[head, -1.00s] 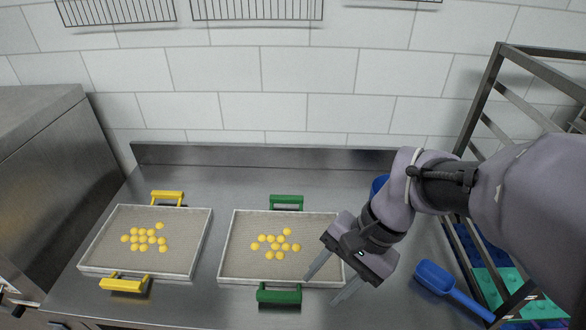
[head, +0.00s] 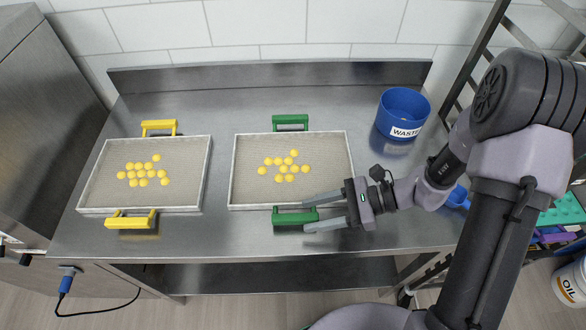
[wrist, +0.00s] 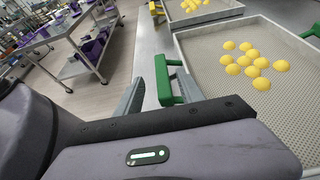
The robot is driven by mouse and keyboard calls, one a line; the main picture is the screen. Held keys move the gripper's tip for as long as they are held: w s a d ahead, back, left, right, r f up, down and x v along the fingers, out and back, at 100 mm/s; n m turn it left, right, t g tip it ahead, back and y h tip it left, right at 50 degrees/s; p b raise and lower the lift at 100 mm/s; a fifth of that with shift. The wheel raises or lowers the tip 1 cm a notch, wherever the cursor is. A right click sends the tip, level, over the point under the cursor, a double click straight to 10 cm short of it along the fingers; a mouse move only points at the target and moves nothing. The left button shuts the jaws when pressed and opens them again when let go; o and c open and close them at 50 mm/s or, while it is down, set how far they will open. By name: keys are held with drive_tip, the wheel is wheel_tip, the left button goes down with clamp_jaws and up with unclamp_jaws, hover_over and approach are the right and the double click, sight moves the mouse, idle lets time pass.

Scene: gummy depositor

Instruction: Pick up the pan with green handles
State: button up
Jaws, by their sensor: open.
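The pan with green handles (head: 325,160) lies flat on the steel table, with yellow gummies in its middle. Its far green handle (head: 290,121) is clear. Its near green handle (head: 290,216) sticks out at the front rim. My gripper (head: 306,214) is open and empty, reaching in from the right at the near handle. In the head view its fingers lie one on each side of the handle's right end. In the wrist view the near handle (wrist: 163,82) shows between the two fingertips, and the pan (wrist: 215,75) lies to the right. Contact cannot be told.
A pan with yellow handles (head: 100,185) holds more gummies to the left. A blue waste bin (head: 404,113) stands at the back right. A blue scoop (head: 457,197) lies partly behind my arm. A rack (head: 490,40) stands at the right. Bare table separates the pans.

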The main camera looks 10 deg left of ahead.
sight(298, 216)
drive_tip(key=b+x, duration=0.2)
drive_tip(key=x, duration=0.3)
drive_tip(key=shift+w+a, duration=0.1)
drive_tip(key=shift+c, duration=0.3)
clamp_jaws()
idle(0.9)
